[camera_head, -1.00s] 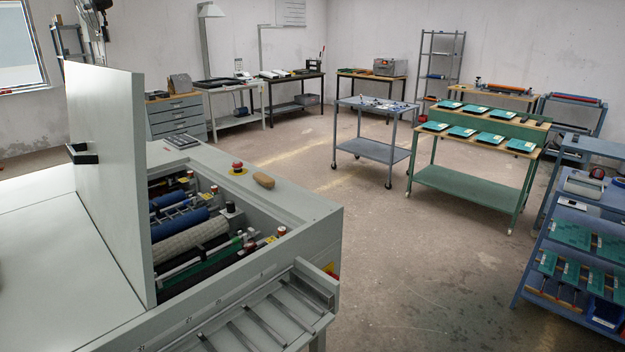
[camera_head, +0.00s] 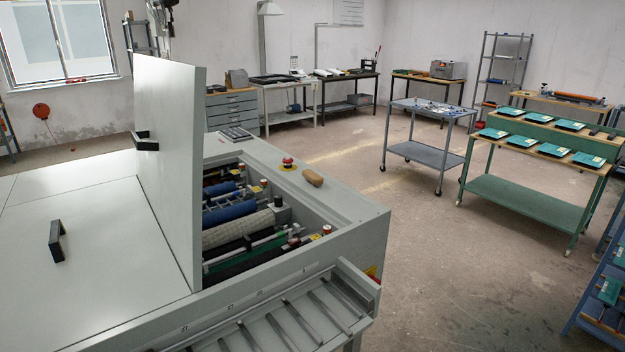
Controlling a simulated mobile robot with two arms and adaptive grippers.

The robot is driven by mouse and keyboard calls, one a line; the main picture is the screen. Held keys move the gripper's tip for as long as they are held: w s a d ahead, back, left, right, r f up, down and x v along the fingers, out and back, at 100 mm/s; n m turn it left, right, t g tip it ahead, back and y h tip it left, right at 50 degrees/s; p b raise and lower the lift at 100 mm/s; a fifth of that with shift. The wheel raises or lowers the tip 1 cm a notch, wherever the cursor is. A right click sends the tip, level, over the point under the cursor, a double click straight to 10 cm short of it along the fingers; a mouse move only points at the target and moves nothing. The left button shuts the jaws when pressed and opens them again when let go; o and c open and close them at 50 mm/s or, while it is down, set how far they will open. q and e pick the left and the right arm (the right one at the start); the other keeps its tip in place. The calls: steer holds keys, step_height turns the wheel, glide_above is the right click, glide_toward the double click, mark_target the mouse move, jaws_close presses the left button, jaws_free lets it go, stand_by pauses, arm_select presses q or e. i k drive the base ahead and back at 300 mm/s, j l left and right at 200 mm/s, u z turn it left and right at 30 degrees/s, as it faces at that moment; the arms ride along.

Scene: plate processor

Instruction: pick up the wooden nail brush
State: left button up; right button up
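The wooden nail brush (camera_head: 313,178) appears to be the small brown, rounded block lying on the grey top of the plate processor (camera_head: 350,203). Neither of my grippers is in view.
The processor's raised lid panel (camera_head: 168,165) stands upright left of the open roller bay (camera_head: 238,215). A slatted tray (camera_head: 300,310) juts from its front. A grey trolley (camera_head: 428,150) and a green bench (camera_head: 530,195) stand right. Open floor lies between them and the machine.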

mark_target(312, 177)
steer(key=l+u, duration=0.1)
steer(key=u, duration=0.45)
steer(key=i+l+u, duration=0.25)
steer(key=l+u, duration=0.2)
steer(key=l, duration=0.25)
steer(key=i+l+u, duration=0.1)
steer(key=l+u, duration=0.15)
steer(key=l, duration=0.15)
steer(key=l+u, duration=0.2)
steer(key=l, duration=0.2)
steer(key=i, duration=0.05)
